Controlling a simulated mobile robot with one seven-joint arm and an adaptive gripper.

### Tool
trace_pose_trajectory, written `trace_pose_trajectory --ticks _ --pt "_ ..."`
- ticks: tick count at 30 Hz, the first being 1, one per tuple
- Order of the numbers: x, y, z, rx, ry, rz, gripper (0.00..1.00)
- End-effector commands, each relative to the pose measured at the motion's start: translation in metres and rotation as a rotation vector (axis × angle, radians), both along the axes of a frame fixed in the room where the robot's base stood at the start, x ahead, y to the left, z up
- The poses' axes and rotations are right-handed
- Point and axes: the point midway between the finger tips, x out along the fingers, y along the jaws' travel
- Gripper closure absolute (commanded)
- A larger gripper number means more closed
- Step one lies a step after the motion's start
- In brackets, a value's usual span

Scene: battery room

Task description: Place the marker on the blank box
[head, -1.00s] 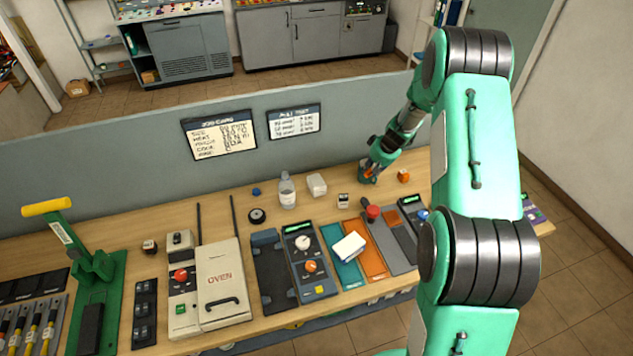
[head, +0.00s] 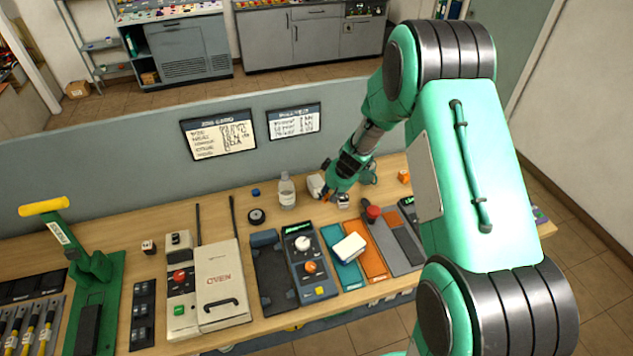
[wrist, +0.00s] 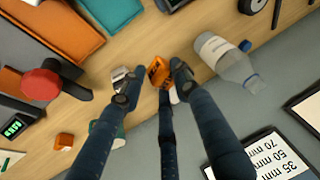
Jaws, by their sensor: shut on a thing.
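My gripper (head: 330,193) is low over the back of the bench, beside the small plain white box (head: 315,183), which I take to be the blank box. In the wrist view my gripper (wrist: 154,82) is closed around a small orange block with dark marks (wrist: 158,71), probably the marker. Only a sliver of white, likely the box (wrist: 173,97), shows behind the fingers there. In the head view the held block is hidden by my gripper. I cannot tell whether it touches the box.
A clear bottle (head: 287,191) stands just left of the box. A small white-and-dark cube (head: 343,201) is close at the gripper's right. A green cup (head: 368,173) and another orange cube (head: 403,176) stand further right. The grey partition (head: 100,176) rises behind.

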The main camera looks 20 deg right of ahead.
Motion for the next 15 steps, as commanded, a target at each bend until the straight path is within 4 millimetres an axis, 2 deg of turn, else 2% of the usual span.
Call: trace_pose_trajectory --ticks 15 --pt "0.0065 -0.0005 0.0003 0.0 0.0 0.001 0.87"
